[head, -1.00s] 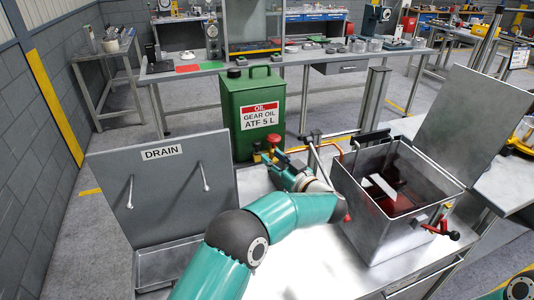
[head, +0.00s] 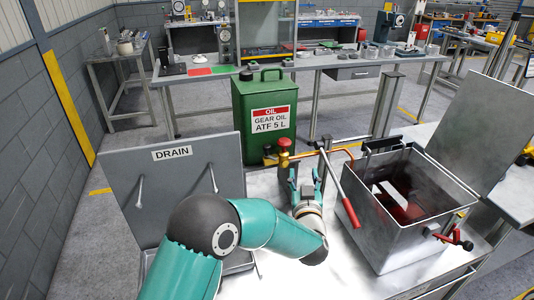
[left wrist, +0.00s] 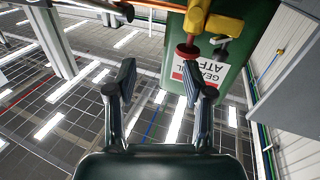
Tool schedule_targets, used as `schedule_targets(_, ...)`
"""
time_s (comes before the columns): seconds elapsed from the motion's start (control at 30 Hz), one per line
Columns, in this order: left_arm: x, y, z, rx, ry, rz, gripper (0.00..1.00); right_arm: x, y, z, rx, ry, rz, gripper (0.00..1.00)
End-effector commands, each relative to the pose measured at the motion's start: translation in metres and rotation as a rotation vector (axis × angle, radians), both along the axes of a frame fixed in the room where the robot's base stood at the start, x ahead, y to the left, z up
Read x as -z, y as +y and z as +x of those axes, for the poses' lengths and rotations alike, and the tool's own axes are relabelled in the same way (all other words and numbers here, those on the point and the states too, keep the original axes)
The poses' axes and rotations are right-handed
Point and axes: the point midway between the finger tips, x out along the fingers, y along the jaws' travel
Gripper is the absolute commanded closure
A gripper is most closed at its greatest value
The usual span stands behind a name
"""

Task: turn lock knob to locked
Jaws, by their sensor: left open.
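A red round knob (head: 284,143) sits on a brass fitting (head: 284,160) in front of the green oil can. It also shows in the left wrist view (left wrist: 187,51), near the right fingertip, with a yellow part (left wrist: 225,25) beside it. I cannot tell for sure that this is the lock knob, nor its lock position. My left gripper (head: 306,174) is open and empty, just right of the brass fitting. In the left wrist view its fingers (left wrist: 159,72) are apart with nothing between them. My right gripper is out of view.
A lever with a red grip (head: 347,200) stands close right of my left gripper. An open metal box (head: 400,235) with a red-handled clamp is farther right. The green oil can (head: 262,95) stands behind; the DRAIN panel (head: 165,180) is at left.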

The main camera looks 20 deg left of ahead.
Motion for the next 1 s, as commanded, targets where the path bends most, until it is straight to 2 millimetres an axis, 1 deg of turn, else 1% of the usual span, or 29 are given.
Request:
schedule_targets(0.03,0.002,0.009,-0.013,0.062,0.018,0.003,0.48,0.007,0.0,0.0,0.0,0.0,0.0,1.0)
schedule_targets(0.13,0.004,0.022,-0.044,0.176,0.055,0.009,0.48,0.014,0.0,0.0,0.0,0.0,0.0,1.0)
schedule_targets(0.2,0.005,0.035,-0.068,0.233,0.078,0.019,0.48,0.019,0.0,0.0,0.0,0.0,0.0,1.0)
schedule_targets(0.27,0.003,0.048,-0.087,0.257,0.088,0.032,0.48,0.023,0.0,0.0,0.0,0.0,0.0,1.0)
schedule_targets(0.3,-0.001,0.058,-0.097,0.261,0.088,0.041,0.48,0.025,0.0,0.0,0.0,0.0,0.0,1.0)
schedule_targets(0.4,-0.012,0.083,-0.111,0.232,0.072,0.046,0.48,0.029,0.0,0.0,0.0,0.0,0.0,1.0)
schedule_targets(0.5,-0.025,0.102,-0.112,0.195,0.043,0.042,0.48,0.031,0.0,0.0,0.0,0.0,0.0,1.0)
schedule_targets(0.6,-0.028,0.112,-0.108,0.176,0.038,0.041,0.48,0.031,0.0,0.0,0.0,0.0,0.0,1.0)
schedule_targets(0.67,-0.027,0.113,-0.104,0.175,0.041,0.041,0.48,0.028,0.0,0.0,0.0,0.0,0.0,1.0)
schedule_targets(0.77,-0.029,0.113,-0.092,0.175,0.041,0.041,0.48,0.023,0.0,0.0,0.0,0.0,0.0,1.0)
schedule_targets(0.87,-0.029,0.115,-0.075,0.175,0.041,0.041,0.48,0.016,0.0,0.0,0.0,0.0,0.0,1.0)
schedule_targets(1.0,-0.03,0.117,-0.045,0.174,0.04,0.041,0.48,0.005,0.0,0.0,0.0,0.0,0.0,1.0)
